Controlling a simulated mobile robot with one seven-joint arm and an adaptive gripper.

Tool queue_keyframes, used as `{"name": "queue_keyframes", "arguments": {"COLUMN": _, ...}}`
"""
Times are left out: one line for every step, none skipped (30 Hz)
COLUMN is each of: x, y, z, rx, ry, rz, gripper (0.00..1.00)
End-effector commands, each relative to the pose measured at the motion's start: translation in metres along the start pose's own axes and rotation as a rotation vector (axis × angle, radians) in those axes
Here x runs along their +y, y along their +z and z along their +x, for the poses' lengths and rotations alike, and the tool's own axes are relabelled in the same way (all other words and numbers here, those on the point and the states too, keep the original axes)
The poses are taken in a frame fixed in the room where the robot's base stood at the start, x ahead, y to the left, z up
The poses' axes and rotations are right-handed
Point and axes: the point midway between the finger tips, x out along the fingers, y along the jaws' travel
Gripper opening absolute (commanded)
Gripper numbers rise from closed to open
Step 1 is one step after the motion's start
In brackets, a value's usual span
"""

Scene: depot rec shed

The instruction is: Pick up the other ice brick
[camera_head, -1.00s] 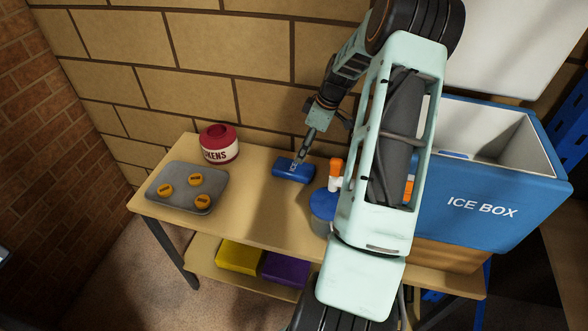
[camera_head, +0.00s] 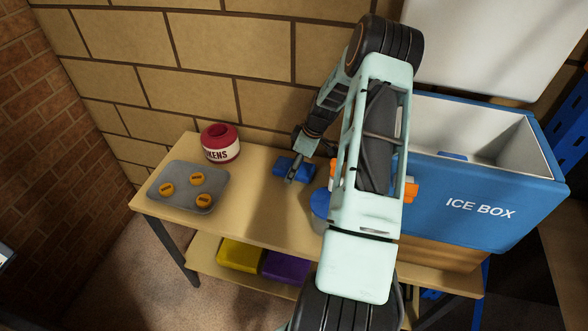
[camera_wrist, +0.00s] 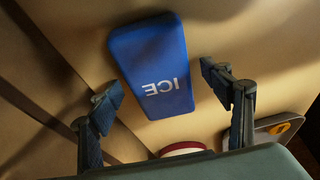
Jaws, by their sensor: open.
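The blue ice brick (camera_head: 281,165) lies flat on the wooden table near the brick wall. In the wrist view the brick (camera_wrist: 150,62) shows its white ICE lettering, upside down. My gripper (camera_head: 293,174) is over the brick in the head view and hides part of it. In the wrist view my gripper (camera_wrist: 160,82) is open and empty, one finger on each side of the brick's lettered end. I cannot tell how far above the table the fingertips are. A blue piece (camera_head: 452,155) shows inside the open ice box (camera_head: 480,208); it may be another ice brick.
A red and white pot (camera_head: 221,148) and a grey tray (camera_head: 190,207) with orange discs stand at the table's left. A blue-lidded container (camera_head: 320,205) and orange-topped items are partly behind my arm. Yellow (camera_head: 240,255) and purple (camera_head: 285,267) items lie on the lower shelf.

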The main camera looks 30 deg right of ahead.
Motion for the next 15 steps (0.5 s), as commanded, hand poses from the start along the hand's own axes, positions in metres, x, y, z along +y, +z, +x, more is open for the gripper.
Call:
{"name": "queue_keyframes", "arguments": {"x": 0.0002, "y": 0.0000, "z": -0.0002, "rx": 0.000, "ry": 0.001, "rz": 0.000, "gripper": 0.72}}
{"name": "queue_keyframes", "arguments": {"x": 0.0002, "y": 0.0000, "z": -0.0002, "rx": 0.000, "ry": 0.000, "rz": 0.000, "gripper": 0.72}}
{"name": "queue_keyframes", "arguments": {"x": 0.0002, "y": 0.0000, "z": -0.0003, "rx": 0.000, "ry": 0.000, "rz": 0.000, "gripper": 0.71}}
{"name": "queue_keyframes", "arguments": {"x": 0.0002, "y": 0.0000, "z": -0.0003, "rx": 0.000, "ry": 0.000, "rz": 0.000, "gripper": 0.68}}
{"name": "queue_keyframes", "arguments": {"x": 0.0002, "y": 0.0001, "z": -0.0004, "rx": 0.000, "ry": 0.000, "rz": 0.000, "gripper": 0.65}}
{"name": "queue_keyframes", "arguments": {"x": 0.0002, "y": 0.0000, "z": -0.0004, "rx": 0.000, "ry": 0.000, "rz": 0.000, "gripper": 0.60}}
{"name": "queue_keyframes", "arguments": {"x": 0.0001, "y": 0.0000, "z": -0.0004, "rx": 0.000, "ry": 0.000, "rz": 0.000, "gripper": 0.57}}
{"name": "queue_keyframes", "arguments": {"x": 0.0001, "y": 0.0001, "z": -0.0004, "rx": 0.000, "ry": 0.000, "rz": 0.000, "gripper": 0.54}}
{"name": "queue_keyframes", "arguments": {"x": 0.0001, "y": 0.0000, "z": -0.0005, "rx": 0.000, "ry": 0.000, "rz": 0.000, "gripper": 0.49}}
{"name": "queue_keyframes", "arguments": {"x": 0.0001, "y": 0.0001, "z": -0.0005, "rx": 0.000, "ry": 0.000, "rz": 0.000, "gripper": 0.46}}
{"name": "queue_keyframes", "arguments": {"x": 0.0001, "y": 0.0001, "z": -0.0005, "rx": 0.000, "ry": 0.000, "rz": 0.000, "gripper": 0.43}}
{"name": "queue_keyframes", "arguments": {"x": 0.0001, "y": 0.0001, "z": -0.0005, "rx": 0.000, "ry": 0.000, "rz": 0.000, "gripper": 0.38}}
{"name": "queue_keyframes", "arguments": {"x": 0.0002, "y": 0.0001, "z": -0.0006, "rx": 0.000, "ry": 0.000, "rz": 0.000, "gripper": 0.35}}
{"name": "queue_keyframes", "arguments": {"x": 0.0002, "y": 0.0001, "z": -0.0006, "rx": 0.000, "ry": 0.000, "rz": 0.000, "gripper": 0.32}}
{"name": "queue_keyframes", "arguments": {"x": 0.0002, "y": 0.0000, "z": -0.0006, "rx": 0.000, "ry": 0.001, "rz": 0.000, "gripper": 0.27}}
